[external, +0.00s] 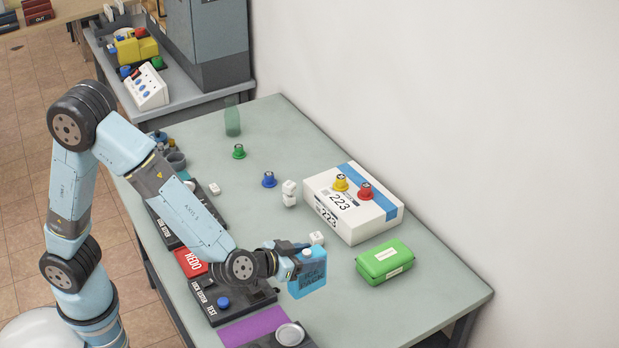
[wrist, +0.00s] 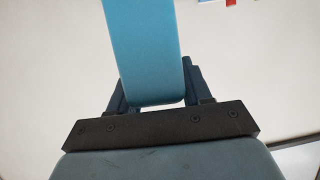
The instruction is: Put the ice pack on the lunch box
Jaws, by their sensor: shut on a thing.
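In the wrist view the ice pack (wrist: 145,50) runs up between the two dark fingers. The lunch box (external: 384,264) is a green rounded box with pale labels, lying on the table to the right of the ice pack, apart from it. The gap between the ice pack and the table cannot be judged exactly.
A white box (external: 340,228) marked 223 lies behind the lunch box, with a yellow and a red knob-like piece on it. Dark panels with a red box (external: 188,262) line the near edge. The table's right end (external: 440,290) is clear.

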